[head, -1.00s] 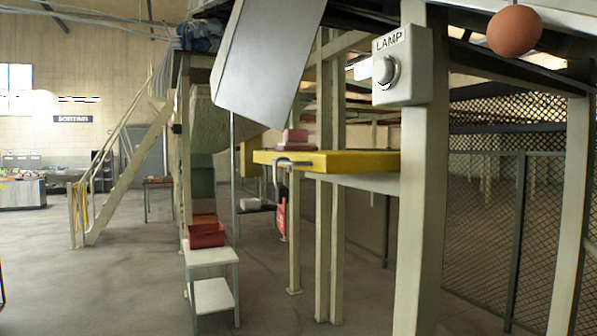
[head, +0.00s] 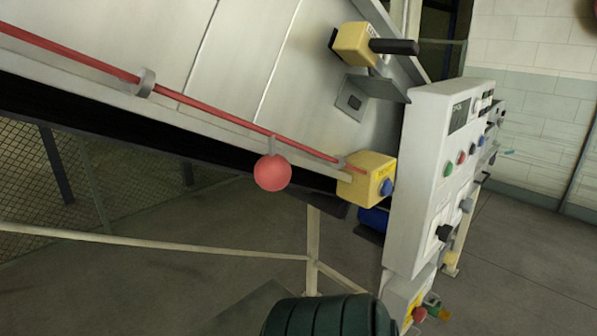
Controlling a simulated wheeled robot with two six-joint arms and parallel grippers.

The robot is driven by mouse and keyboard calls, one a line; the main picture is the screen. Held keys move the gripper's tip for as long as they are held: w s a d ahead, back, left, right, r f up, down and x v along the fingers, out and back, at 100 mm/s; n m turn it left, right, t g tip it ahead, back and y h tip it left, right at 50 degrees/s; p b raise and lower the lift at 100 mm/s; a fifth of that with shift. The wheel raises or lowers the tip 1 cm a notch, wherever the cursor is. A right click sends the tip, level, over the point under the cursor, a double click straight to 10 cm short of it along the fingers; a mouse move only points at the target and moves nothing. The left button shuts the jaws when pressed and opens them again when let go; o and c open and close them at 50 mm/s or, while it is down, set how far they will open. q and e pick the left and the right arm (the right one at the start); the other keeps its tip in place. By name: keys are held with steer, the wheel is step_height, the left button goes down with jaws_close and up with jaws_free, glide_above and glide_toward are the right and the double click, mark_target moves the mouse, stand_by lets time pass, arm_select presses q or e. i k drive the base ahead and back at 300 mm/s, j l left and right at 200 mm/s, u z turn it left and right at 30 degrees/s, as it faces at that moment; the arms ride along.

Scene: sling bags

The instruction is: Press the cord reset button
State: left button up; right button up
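A red cord (head: 225,117) runs along the sloping metal side of the conveyor, down to the right. It ends at a yellow box (head: 358,180) with a round blue button (head: 386,187) on its right-hand face, the likely cord reset button. A red ball (head: 272,173) hangs under the cord, left of the box. Neither of my grippers is in view, and nothing touches the button.
A grey control panel (head: 425,190) with several coloured buttons stands just right of the yellow box. Another yellow box (head: 357,43) with a dark handle is above. A dark green ribbed thing (head: 325,316) is at the bottom edge. Grey floor (head: 530,260) is open at right.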

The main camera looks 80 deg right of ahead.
mark_target(387, 188)
steer(key=z, duration=2.85)
